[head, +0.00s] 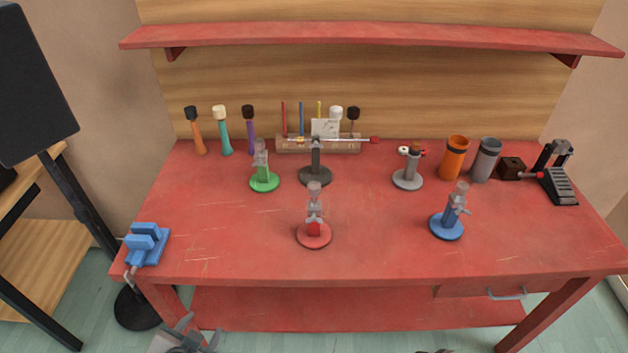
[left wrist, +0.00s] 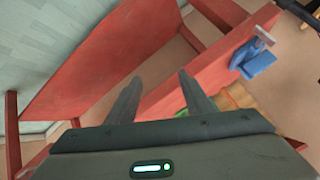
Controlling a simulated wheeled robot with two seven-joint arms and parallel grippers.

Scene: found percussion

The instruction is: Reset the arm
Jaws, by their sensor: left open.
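My left gripper (head: 190,338) is at the bottom edge of the head view, in front of the red workbench (head: 380,255) near its left front leg. In the left wrist view its two fingers (left wrist: 160,82) stand apart with nothing between them. A small sliver of what looks like my right gripper (head: 435,351) shows at the bottom edge of the head view. Its fingers cannot be made out. Neither gripper touches anything that I can see.
A blue vise (head: 146,244) sits at the bench's left front corner, with red (head: 314,235), green (head: 264,182) and blue (head: 447,227) stands further in. Mallets, cups and a pedal line the back. A black speaker (head: 30,90) stands left. The bench's front strip is mostly clear.

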